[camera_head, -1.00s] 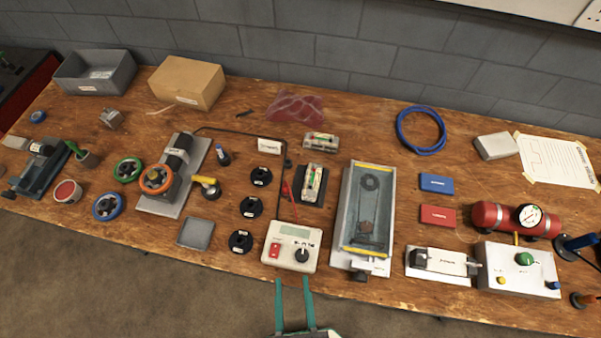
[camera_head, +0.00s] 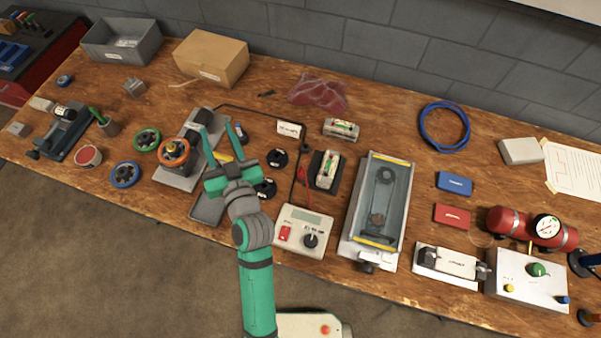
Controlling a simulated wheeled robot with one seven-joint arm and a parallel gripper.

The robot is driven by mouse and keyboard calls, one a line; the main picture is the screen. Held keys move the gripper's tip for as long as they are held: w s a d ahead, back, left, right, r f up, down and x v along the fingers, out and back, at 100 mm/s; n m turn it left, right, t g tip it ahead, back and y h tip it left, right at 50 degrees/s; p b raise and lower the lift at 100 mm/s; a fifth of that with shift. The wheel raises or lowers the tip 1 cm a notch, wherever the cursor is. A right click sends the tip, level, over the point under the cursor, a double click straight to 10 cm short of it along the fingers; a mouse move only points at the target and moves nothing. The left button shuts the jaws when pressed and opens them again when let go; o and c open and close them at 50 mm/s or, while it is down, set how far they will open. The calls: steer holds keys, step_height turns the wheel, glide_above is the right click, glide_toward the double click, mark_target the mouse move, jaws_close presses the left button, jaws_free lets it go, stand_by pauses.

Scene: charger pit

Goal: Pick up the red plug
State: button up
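A thin red lead, with what may be the red plug (camera_head: 301,173) at its upper end, lies left of the black battery cradle (camera_head: 317,183). It is too small to make out clearly. The white charger box (camera_head: 304,232) with a red switch and black knob stands just below it. My gripper (camera_head: 217,127) is raised over the bench, left of the red lead and apart from it. Its two teal fingers are spread and nothing shows between them. My gripper and wrist hide part of the black round pieces and the grey square tray (camera_head: 208,209).
A grey trough (camera_head: 351,223) stands to the right. Handwheels (camera_head: 174,152) stand left.

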steer(key=w+a+r+n+g+y, duration=0.2)
steer(key=w+a+r+n+y, duration=0.2)
steer(key=a+r+n, duration=0.15)
steer(key=n+g+h, duration=1.1)
steer(key=n+g, duration=0.4)
steer(key=n, duration=0.3)
glide_above(301, 171)
step_height(301, 171, down, 12)
steer(key=f, duration=0.4)
steer(key=shift+w+d+f, duration=0.1)
steer(key=shift+w+d, duration=0.05)
steer(key=shift+d, duration=0.05)
steer(key=shift+a+f, duration=0.2)
steer(key=shift+f, duration=2.95)
jaws_close()
